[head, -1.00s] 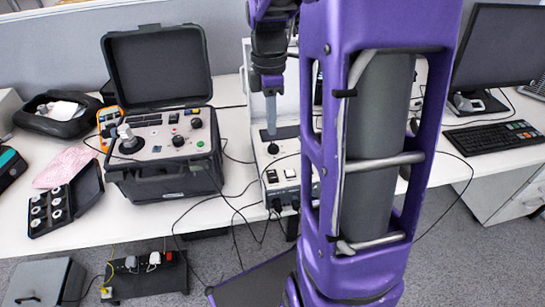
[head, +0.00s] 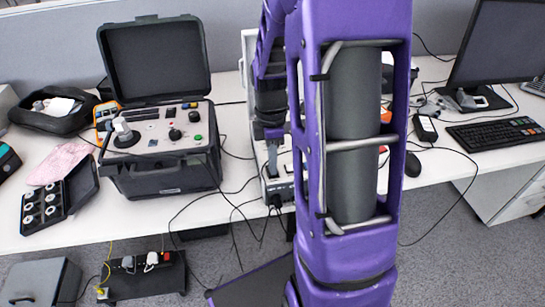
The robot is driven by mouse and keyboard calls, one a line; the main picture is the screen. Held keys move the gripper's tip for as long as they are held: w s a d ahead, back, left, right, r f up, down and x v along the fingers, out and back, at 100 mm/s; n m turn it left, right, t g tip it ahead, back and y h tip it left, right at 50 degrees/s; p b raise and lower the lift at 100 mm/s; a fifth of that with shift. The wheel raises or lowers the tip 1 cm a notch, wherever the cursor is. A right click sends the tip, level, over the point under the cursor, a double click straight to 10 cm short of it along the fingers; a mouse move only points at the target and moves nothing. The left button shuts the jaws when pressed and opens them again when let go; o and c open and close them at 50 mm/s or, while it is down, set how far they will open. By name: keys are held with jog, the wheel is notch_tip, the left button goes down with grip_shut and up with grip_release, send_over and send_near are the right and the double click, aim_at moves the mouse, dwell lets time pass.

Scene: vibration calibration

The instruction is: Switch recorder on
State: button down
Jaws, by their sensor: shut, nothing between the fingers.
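A light-coloured instrument with a lower front panel (head: 275,192) stands on the desk right of the black case; it may be the recorder, but no label is readable. My arm covers most of its top and right side. My gripper (head: 272,165) points down over this instrument, close to its front controls. The fingers look shut and hold nothing. Whether they touch a switch cannot be told. The open black case (head: 165,181) has a control panel with knobs and a green button, and stands left of my gripper.
A tray of round parts (head: 48,204) lies on the desk. A monitor (head: 500,45), keyboard (head: 495,134) and mouse (head: 412,165) are at right. Loose cables hang over the front edge.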

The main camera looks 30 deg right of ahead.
jog(key=shift+s+f, duration=0.2)
jog(key=shift+f, duration=0.1)
jog(key=shift+a, duration=0.1)
jog(key=shift+w+d+r+p, duration=0.1)
jog(key=shift+w+d+p, duration=0.2)
jog(key=shift+w, duration=0.55)
jog(key=shift+r, duration=0.1)
